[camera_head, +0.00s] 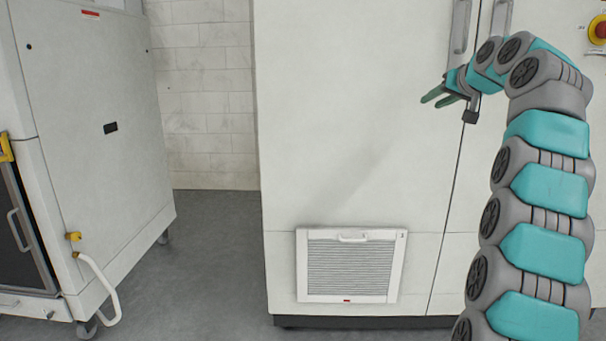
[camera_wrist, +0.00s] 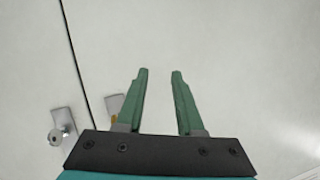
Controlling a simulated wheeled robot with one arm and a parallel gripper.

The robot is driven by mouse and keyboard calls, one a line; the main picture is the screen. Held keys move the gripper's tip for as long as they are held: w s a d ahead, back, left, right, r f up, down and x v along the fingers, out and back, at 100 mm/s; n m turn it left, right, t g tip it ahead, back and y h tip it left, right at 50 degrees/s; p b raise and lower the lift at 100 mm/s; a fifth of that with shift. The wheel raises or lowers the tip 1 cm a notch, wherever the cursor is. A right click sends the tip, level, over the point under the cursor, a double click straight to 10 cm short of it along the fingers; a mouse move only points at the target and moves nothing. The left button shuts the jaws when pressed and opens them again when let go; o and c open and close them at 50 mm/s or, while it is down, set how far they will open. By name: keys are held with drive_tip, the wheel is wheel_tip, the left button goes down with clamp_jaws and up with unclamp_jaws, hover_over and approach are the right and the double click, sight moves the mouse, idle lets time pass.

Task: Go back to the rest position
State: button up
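My gripper (camera_head: 432,98) is raised in front of the tall white cabinet (camera_head: 340,130), at the upper right of the head view. In the wrist view my gripper (camera_wrist: 160,72) has its two green fingers apart with nothing between them. The plain white cabinet surface fills the view beyond the fingertips. My arm is extended upward along the right side of the head view. Whether the fingers touch the cabinet cannot be told.
Cabinet handles (camera_head: 462,25) are close to my gripper. A vent panel (camera_head: 350,265) sits low on the cabinet. A wheeled white machine (camera_head: 95,140) with a curved handle (camera_head: 103,290) stands at left. Grey floor (camera_head: 215,255) is clear between them. A red button (camera_head: 600,30) is at upper right.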

drive_tip(key=s+a+f+n+g+p, duration=0.15)
drive_tip(key=s+a+f+g, duration=0.65)
drive_tip(key=s+a+f, duration=1.05)
drive_tip(key=s+f+g, duration=0.2)
drive_tip(key=s+f, duration=0.4)
drive_tip(key=s, duration=0.6)
drive_tip(key=s+f+g+h+p, duration=0.1)
drive_tip(key=s+f+g, duration=0.1)
drive_tip(key=s+f, duration=0.5)
drive_tip(key=s+d+f+g+h, duration=0.1)
drive_tip(key=s+f, duration=0.5)
drive_tip(key=s, duration=1.3)
drive_tip(key=shift+s+f+g+p, duration=0.25)
drive_tip(key=shift+f+g+p, duration=0.15)
drive_tip(key=shift+g, duration=0.4)
drive_tip(key=shift+n, duration=0.25)
